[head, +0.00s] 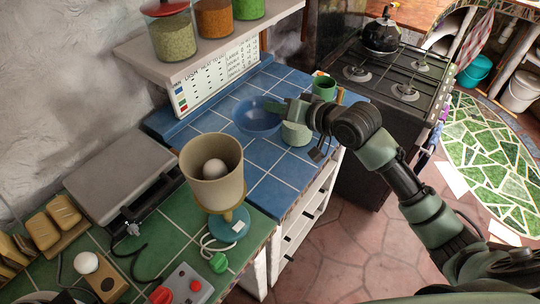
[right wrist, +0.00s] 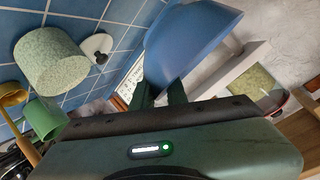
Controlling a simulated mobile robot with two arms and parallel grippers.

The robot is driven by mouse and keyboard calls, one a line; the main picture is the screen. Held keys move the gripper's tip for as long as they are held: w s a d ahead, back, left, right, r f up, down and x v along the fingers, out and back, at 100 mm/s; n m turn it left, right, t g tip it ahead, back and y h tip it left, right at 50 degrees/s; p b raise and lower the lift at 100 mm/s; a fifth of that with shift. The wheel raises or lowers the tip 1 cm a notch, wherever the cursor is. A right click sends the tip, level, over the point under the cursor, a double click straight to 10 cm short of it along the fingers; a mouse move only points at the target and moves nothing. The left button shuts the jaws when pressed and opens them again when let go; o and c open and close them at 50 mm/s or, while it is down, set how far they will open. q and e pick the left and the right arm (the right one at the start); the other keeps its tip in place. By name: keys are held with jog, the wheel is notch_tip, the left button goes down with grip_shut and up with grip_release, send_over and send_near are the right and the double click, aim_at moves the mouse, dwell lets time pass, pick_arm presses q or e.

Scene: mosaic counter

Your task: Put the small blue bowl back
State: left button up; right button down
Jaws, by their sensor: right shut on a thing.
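The small blue bowl (head: 256,120) is over the blue-tiled part of the counter in the head view, below the shelf. My right gripper (head: 284,108) reaches it from the right and is shut on its rim. In the right wrist view the bowl (right wrist: 196,40) fills the upper middle, with the dark fingertips (right wrist: 162,94) at its edge. I cannot tell whether the bowl touches the tiles. My left gripper is not in view.
A pale speckled cup (head: 296,133) stands close under my right gripper, with a green mug (head: 324,86) behind. A printed chart (head: 216,78) leans at the wall. Blue tiles in front of the bowl are clear.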

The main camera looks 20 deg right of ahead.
notch_tip(320, 180, down, 16)
jog(key=shift+f+p, duration=0.1)
jog(key=shift+p, duration=0.5)
jog(key=shift+a+f, duration=0.1)
jog(key=c, duration=1.4)
grip_release()
jog(key=shift+s, duration=0.1)
jog(key=b+v, duration=0.1)
jog(key=v, duration=1)
jog(key=shift+s+d+r, duration=0.25)
jog(key=shift+s, duration=0.15)
